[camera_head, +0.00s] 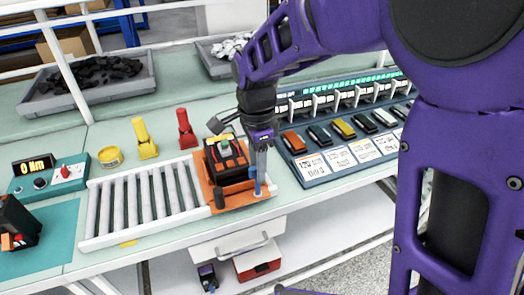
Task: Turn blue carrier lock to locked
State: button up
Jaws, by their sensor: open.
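The orange carrier (219,194) sits at the right end of the roller track and bears a black breaker block (227,168) with a green-grey top piece. The blue carrier lock (257,192) is a small blue part at the carrier's right front corner. My gripper (261,182) points down right at the lock, its fingers hiding much of it. My gripper is open. Whether the fingers touch the lock, and which way the lock is turned, I cannot tell.
The roller track (135,203) runs left. Yellow (144,138) and red (186,128) clamp-like pieces and a yellow tape roll (110,156) stand behind it. A meter box (46,176) is at left. A rack of coloured breakers (342,129) lies right, close to my arm.

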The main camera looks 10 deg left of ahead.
jog(key=shift+r, duration=0.15)
notch_tip(320, 180, up, 17)
jog(key=p, duration=0.2)
jog(key=shift+r, duration=0.1)
